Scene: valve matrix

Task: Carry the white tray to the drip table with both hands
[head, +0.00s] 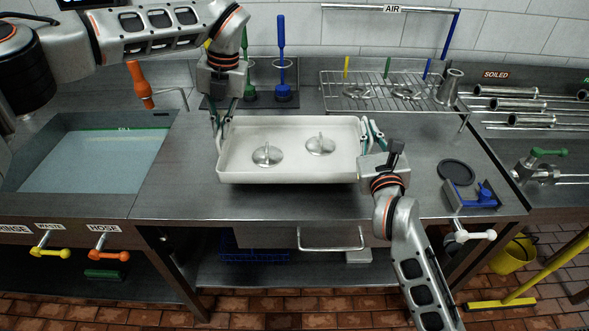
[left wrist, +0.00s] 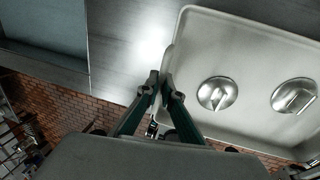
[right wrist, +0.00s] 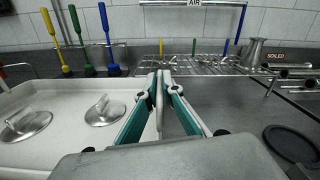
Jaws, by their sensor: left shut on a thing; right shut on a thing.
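The white tray (head: 290,177) is level over the steel worktop (head: 180,190), between the sink and the wire rack. I cannot tell whether its underside touches the worktop. Two round metal discs with handles, left (head: 267,155) and right (head: 320,145), lie in it. My left gripper (head: 219,138) is shut on the tray's left rim, also in the left wrist view (left wrist: 160,90). My right gripper (head: 366,138) is shut on its right rim; the right wrist view shows the rim (right wrist: 158,100) between the fingers. No label marks the drip table.
A water-filled sink (head: 90,160) is on the left. Upright brushes (head: 281,60) and a wire rack (head: 385,90) stand behind the tray. A black disc (head: 456,172) and blue fixture (head: 478,195) are at right. Worktop is bare left of the tray.

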